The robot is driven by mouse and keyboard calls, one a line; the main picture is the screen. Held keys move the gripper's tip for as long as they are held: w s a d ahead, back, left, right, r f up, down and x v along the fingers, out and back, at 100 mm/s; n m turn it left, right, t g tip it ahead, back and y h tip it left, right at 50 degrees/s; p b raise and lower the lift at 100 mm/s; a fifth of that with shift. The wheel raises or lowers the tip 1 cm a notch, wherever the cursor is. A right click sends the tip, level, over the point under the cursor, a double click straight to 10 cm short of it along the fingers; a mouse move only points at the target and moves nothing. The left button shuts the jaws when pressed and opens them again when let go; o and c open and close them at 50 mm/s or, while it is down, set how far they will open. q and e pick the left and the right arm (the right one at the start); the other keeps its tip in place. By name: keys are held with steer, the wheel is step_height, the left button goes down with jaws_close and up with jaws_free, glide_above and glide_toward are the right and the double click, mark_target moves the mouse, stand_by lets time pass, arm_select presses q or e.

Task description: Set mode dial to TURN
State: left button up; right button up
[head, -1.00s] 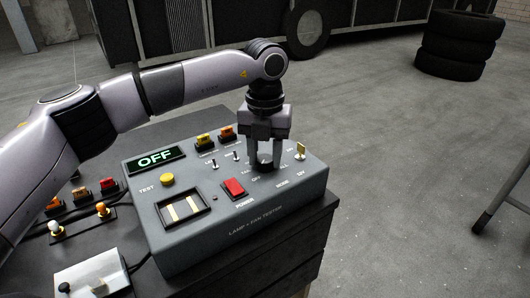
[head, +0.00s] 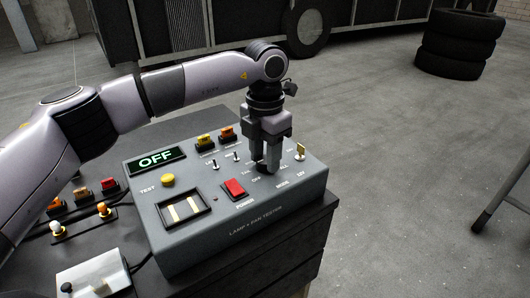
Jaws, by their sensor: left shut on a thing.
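The grey lamp and fan tester box (head: 215,248) sits on a dark cabinet. Its screen (head: 156,160) reads OFF in green. My left gripper (head: 266,168) points down and is shut on the black mode dial (head: 264,168) at the right of the panel. The fingers cover most of the dial, so its pointer cannot be read. The labels OFF, ALL and MODE show around it; the other labels are partly hidden or too small to read. My right gripper is not in view.
Beside the dial are a red power switch (head: 233,188), small toggles (head: 215,164) and a yellow-topped key or lever (head: 300,150). A yellow test button (head: 167,180) is at left. Stacked tyres (head: 458,45) stand far off on open floor.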

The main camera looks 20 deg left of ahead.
mark_target(265, 159)
arm_select(q)
steer(key=m, duration=0.5)
steer(key=shift+r+m, duration=0.1)
steer(key=shift+m, duration=0.2)
steer(key=m, duration=0.6)
steer(key=shift+p, duration=0.3)
steer(key=m, duration=0.5)
steer(key=shift+m, duration=0.4)
steer(key=m, duration=0.5)
steer(key=o, duration=1)
steer(key=shift+o, duration=0.2)
steer(key=shift+r, duration=3.55)
